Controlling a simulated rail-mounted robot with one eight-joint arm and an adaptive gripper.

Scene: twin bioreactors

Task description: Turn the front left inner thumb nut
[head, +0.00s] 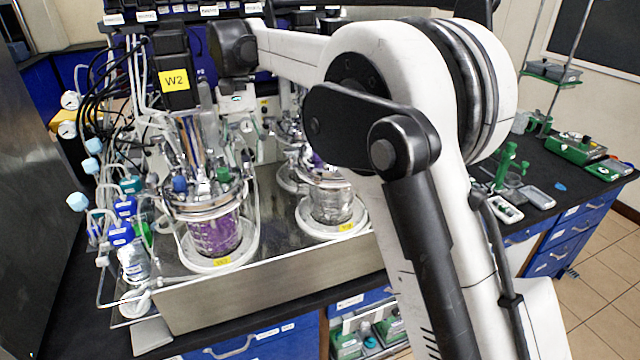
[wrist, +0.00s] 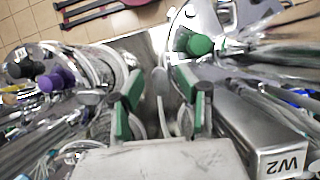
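In the head view the front left bioreactor (head: 212,236) holds purple liquid under a crowded metal head plate, below the black motor marked W2 (head: 174,80). My gripper (head: 237,98) is above and behind that plate, between the two front vessels; its tips are hard to make out there. In the wrist view my gripper (wrist: 163,106) is open, its green-padded fingers apart on both sides of small pale metal parts. I cannot tell whether one of these is the front left inner thumb nut, nor whether a finger touches it. The nut is not clearly visible in the head view.
The front right bioreactor (head: 332,206) stands close by, on the same metal base (head: 270,290). Tubes and cables crowd the left side. In the wrist view a green cap (wrist: 199,45) is ahead of the right finger and the W2 housing (wrist: 262,140) is at lower right.

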